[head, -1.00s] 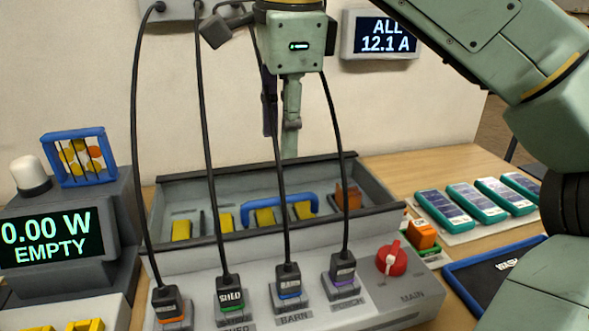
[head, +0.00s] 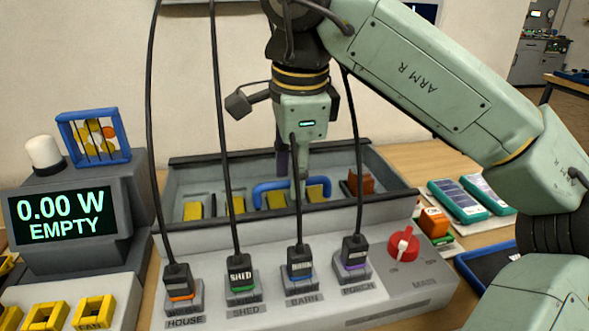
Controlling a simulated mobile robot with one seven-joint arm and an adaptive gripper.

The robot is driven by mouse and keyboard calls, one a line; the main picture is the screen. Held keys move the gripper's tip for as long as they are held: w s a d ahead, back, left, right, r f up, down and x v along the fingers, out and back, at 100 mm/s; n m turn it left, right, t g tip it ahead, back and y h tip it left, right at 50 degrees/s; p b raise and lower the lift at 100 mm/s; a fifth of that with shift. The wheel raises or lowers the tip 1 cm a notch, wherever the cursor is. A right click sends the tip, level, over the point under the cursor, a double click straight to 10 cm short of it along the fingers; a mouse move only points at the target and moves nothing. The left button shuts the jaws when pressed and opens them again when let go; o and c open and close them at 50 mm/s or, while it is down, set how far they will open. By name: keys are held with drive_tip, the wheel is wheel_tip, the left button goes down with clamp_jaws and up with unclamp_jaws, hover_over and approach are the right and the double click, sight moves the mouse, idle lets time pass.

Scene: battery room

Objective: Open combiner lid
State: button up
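The combiner is a grey box (head: 400,292) with a sunken bay (head: 220,166) at its back, seen in the head view. A blue bar handle (head: 262,194) spans the middle of the bay. Whether a clear lid covers the bay, I cannot tell. My gripper (head: 297,195) points straight down over the bay, its tip overlapping the right part of the handle in the picture. I cannot tell whether it touches the handle. Nothing is visibly held, and the finger spacing is unclear from this side.
Black cables rise from several plugs, including SHED (head: 240,268) and BARN (head: 300,264), near my gripper. A red MAIN knob (head: 404,246) is at right. A display reading 0.00 W EMPTY (head: 62,218) stands left. Teal devices (head: 460,198) lie right of the box.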

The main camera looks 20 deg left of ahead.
clamp_jaws()
idle(0.8)
